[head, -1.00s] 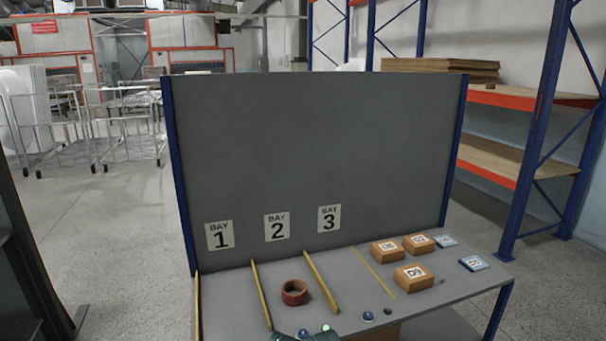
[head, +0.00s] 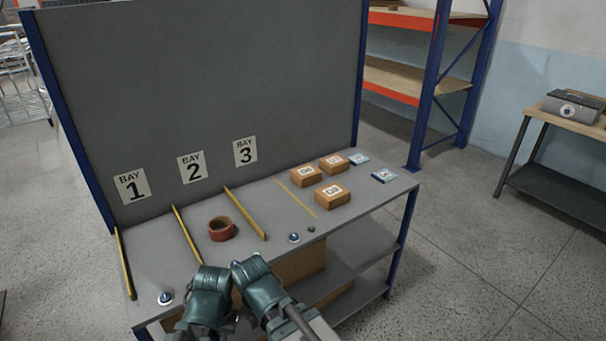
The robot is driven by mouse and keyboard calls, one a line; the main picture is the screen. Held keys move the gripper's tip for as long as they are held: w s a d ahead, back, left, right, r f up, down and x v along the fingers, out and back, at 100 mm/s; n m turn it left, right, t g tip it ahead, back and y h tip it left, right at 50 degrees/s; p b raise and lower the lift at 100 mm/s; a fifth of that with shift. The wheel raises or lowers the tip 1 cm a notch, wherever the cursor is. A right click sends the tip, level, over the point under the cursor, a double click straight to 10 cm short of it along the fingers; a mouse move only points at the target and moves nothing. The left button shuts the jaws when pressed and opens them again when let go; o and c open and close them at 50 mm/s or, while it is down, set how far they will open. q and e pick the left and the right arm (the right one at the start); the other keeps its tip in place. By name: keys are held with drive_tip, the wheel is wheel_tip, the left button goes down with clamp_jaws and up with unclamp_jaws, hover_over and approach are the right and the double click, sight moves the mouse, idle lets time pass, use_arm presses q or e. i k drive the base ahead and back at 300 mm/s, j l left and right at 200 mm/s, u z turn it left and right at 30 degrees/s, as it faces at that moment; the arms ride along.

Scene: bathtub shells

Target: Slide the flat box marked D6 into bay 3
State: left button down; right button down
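Three small brown boxes with white labels sit on the grey bench right of a thin yellow line. The back-left box (head: 306,177) seems to read D6, but the print is too small to be sure. Another box (head: 333,163) is behind it to the right, and a third (head: 332,196) is in front. Bay 3 (head: 258,194), under its sign (head: 245,151), lies between a yellow divider (head: 245,213) and the thin line; its floor looks bare. My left gripper (head: 212,272) and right gripper (head: 248,262) are close together at the bench's front edge, apart from the boxes; their fingers are unclear.
A red tape roll (head: 221,228) lies in bay 2. Round blue-and-white pieces (head: 294,238) (head: 166,298) and a small dark knob (head: 311,229) are along the front edge. Two flat blue-and-white pieces (head: 358,159) (head: 384,176) lie at the right. A grey panel (head: 200,80) closes the back.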

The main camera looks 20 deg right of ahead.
sight(304, 176)
drive_tip(key=l+u, duration=0.15)
drive_tip(key=u, duration=0.5)
drive_tip(key=i+l+u, duration=0.1)
drive_tip(key=l+u, duration=0.25)
drive_tip(key=l, duration=0.2)
drive_tip(key=l+u, duration=0.4)
drive_tip(key=l, duration=0.7)
drive_tip(key=k+l+u, duration=0.1)
drive_tip(key=l, duration=0.95)
drive_tip(key=k+l+u, duration=0.1)
drive_tip(key=l, duration=0.4)
drive_tip(key=k+l, duration=0.15)
drive_tip(key=l, duration=0.35)
drive_tip(key=i+l+u, duration=0.05)
